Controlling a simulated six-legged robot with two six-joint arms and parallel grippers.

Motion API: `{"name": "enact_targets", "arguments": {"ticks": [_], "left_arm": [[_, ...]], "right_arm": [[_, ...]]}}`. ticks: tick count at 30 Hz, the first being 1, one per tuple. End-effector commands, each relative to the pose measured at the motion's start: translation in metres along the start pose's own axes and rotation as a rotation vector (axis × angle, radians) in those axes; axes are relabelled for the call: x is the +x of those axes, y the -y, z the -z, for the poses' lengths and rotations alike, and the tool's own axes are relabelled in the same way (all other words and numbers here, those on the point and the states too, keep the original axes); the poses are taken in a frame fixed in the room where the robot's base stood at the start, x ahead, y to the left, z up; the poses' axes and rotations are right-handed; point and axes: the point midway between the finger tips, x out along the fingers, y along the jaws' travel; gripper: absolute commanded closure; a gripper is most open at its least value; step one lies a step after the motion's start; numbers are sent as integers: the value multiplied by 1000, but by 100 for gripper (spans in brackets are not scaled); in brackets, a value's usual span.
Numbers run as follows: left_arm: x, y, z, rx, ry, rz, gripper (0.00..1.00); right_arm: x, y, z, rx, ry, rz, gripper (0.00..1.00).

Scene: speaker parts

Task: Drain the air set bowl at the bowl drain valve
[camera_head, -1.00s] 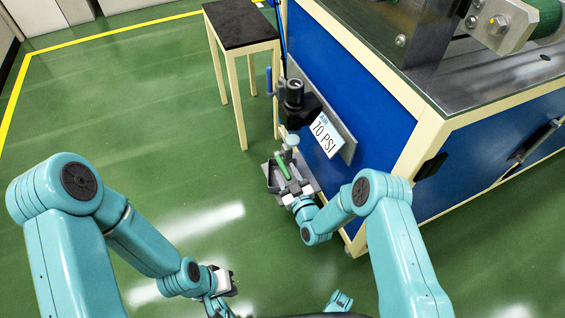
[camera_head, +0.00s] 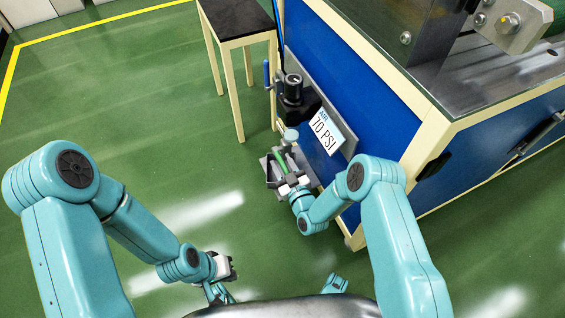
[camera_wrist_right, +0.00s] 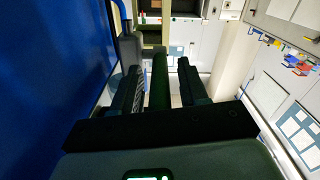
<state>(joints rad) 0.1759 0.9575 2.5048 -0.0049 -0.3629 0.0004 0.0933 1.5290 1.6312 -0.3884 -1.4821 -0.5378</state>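The air set hangs on the blue cabinet's side in the head view, with a black round regulator (camera_head: 292,90) on top. Its pale bowl (camera_head: 290,136) is below, above a grey tray (camera_head: 312,180). My right gripper (camera_head: 283,166) is low by the bowl, over the tray. In the right wrist view, its two dark fingers (camera_wrist_right: 160,88) stand apart with a green bar (camera_wrist_right: 160,75) between them and gaps on both sides. A grey rounded part (camera_wrist_right: 130,48) is by the left finger. The drain valve is not clearly visible. My left gripper (camera_head: 225,267) is low, away from the air set.
A blue handle (camera_head: 267,74) sticks up beside the regulator. The green floor on the left is clear.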

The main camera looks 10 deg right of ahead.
Motion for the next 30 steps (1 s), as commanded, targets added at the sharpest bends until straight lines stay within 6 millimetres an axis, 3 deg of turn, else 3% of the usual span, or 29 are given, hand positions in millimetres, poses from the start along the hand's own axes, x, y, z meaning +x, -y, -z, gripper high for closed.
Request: {"name": "enact_targets", "arguments": {"ticks": [1,3,4,17,30], "left_arm": [[0,0,0,0,0,0,100],[0,0,0,0,0,0,100],[0,0,0,0,0,0,100],[-14,-5,0,0,0,0,100],[-49,-18,-1,0,0,0,100]], "right_arm": [[0,0,0,0,0,0,74],[0,0,0,0,0,0,97],[0,0,0,0,0,0,100],[3,-2,9,0,66,15,100],[8,-6,29,0,370,75,100]]}}
